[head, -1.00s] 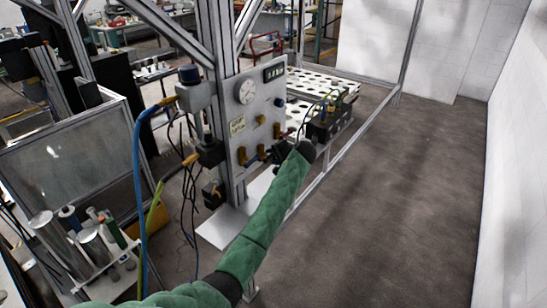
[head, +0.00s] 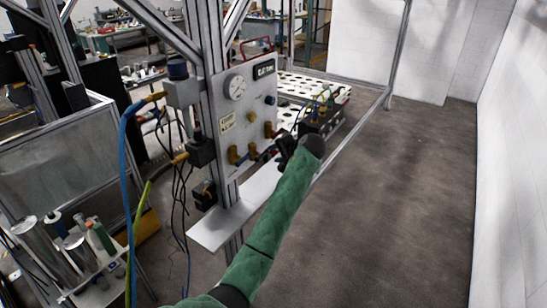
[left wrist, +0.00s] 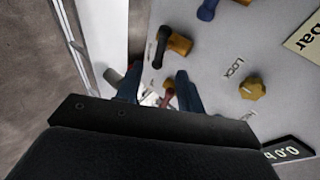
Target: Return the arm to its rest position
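My left arm in its green sleeve reaches up from the bottom of the head view. Its dark left gripper (head: 284,150) is at the lower right edge of the grey control panel (head: 249,118). In the left wrist view its two fingers (left wrist: 158,92) stand apart, so it is open. A small red handle (left wrist: 168,97) shows between them; I cannot tell whether a finger touches it. A brass fitting with a dark lever (left wrist: 176,44) and a brass knob (left wrist: 252,89) by the word LOCK lie close by. My right gripper is in neither view.
The panel hangs on a metal frame post (head: 211,60) with a gauge (head: 235,87) and hoses. A pale ledge (head: 222,230) juts out below it. A perforated table (head: 290,87) stands behind. Open floor (head: 400,190) lies to the right, up to a white wall (head: 515,160).

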